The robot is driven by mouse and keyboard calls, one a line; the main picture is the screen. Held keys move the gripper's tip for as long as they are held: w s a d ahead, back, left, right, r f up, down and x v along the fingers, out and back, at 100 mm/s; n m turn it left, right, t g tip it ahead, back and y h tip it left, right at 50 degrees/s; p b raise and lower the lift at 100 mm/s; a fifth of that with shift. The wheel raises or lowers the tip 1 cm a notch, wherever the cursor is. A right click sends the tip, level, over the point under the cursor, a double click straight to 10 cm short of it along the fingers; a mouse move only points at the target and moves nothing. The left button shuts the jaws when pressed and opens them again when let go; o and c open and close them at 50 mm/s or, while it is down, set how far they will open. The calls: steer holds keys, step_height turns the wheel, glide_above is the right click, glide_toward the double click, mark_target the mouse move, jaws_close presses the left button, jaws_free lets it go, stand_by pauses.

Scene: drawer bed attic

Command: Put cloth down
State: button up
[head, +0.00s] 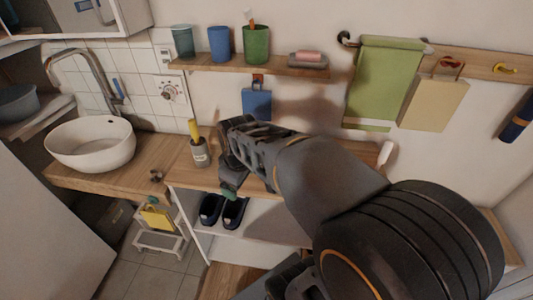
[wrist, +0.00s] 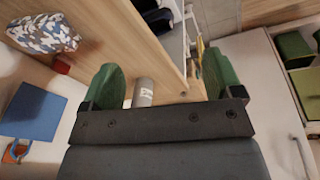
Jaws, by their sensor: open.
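My gripper (head: 230,188) is over the front of the wooden counter, and it also shows in the wrist view (wrist: 163,82). Its two green fingertips stand wide apart with nothing held between them. A crumpled-looking blue, white and grey patterned item (wrist: 43,33), possibly the cloth, lies on the wood at upper left in the wrist view, clear of the fingers. In the head view I cannot make it out; my arm covers that part of the counter. A green towel (head: 383,80) hangs on the wall rail.
A grey holder (head: 199,153) with a yellow handle stands on the counter (head: 160,160) near my gripper. A white basin (head: 90,143) is at left. Cups and a soap dish line the wall shelf (head: 225,66). Dark slippers (head: 233,212) sit below. A blue item (head: 257,104) hangs behind.

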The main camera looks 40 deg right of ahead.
steer(key=shift+o, duration=1.1)
steer(key=w+d+r+n+g+p, duration=0.1)
steer(key=w+d+r+n+p, duration=0.1)
steer(key=w+d+n, duration=0.4)
steer(key=shift+d+r+n, duration=0.3)
steer(key=shift+r+n, duration=0.1)
steer(key=shift+n, duration=0.4)
steer(key=w+d+n+g+p, duration=0.1)
steer(key=w+d+n+p, duration=0.25)
steer(key=d+n, duration=0.55)
steer(key=shift+n, duration=0.3)
steer(key=f, duration=0.5)
steer(key=w+f, duration=0.1)
steer(key=f, duration=0.2)
steer(key=shift+d+f, duration=0.1)
steer(key=shift+d, duration=0.2)
steer(key=shift+w+a+f, duration=0.1)
steer(key=shift+f, duration=1.45)
steer(key=shift+w+f, duration=0.1)
steer(key=shift+f, duration=1.4)
steer(key=shift+c, duration=0.5)
steer(key=c, duration=0.9)
steer(key=shift+c, duration=0.2)
